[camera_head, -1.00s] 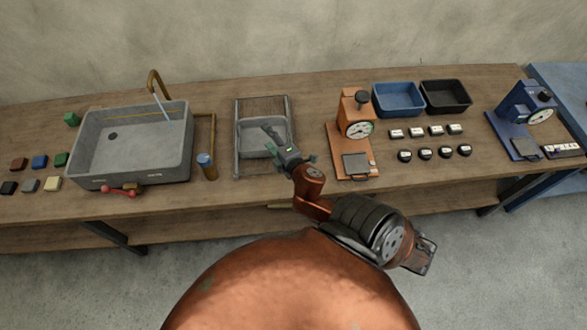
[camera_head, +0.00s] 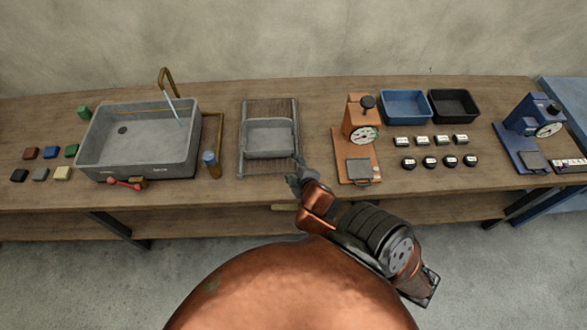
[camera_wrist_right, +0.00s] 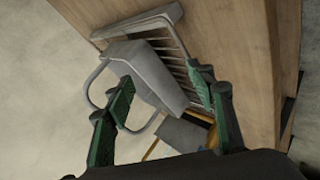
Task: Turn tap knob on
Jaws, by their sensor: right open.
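A grey sink (camera_head: 140,140) stands on the left of the bench. A brass spout (camera_head: 166,76) rises behind it, with a thin pale blue streak (camera_head: 173,106) running from it toward the basin. A blue-topped knob (camera_head: 210,158) stands at the sink's right, beside a brass pipe (camera_head: 219,130). A red-ended lever (camera_head: 127,184) is at the sink's front. My right gripper (camera_head: 297,172) is well right of the knob, by the grey tray's front right corner. The right wrist view shows it open (camera_wrist_right: 172,96), nothing visibly held. My left gripper is out of view.
An orange dial scale (camera_head: 360,125) is close on the right. Blue and black bins, small blocks and a blue scale (camera_head: 530,115) stand further off.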

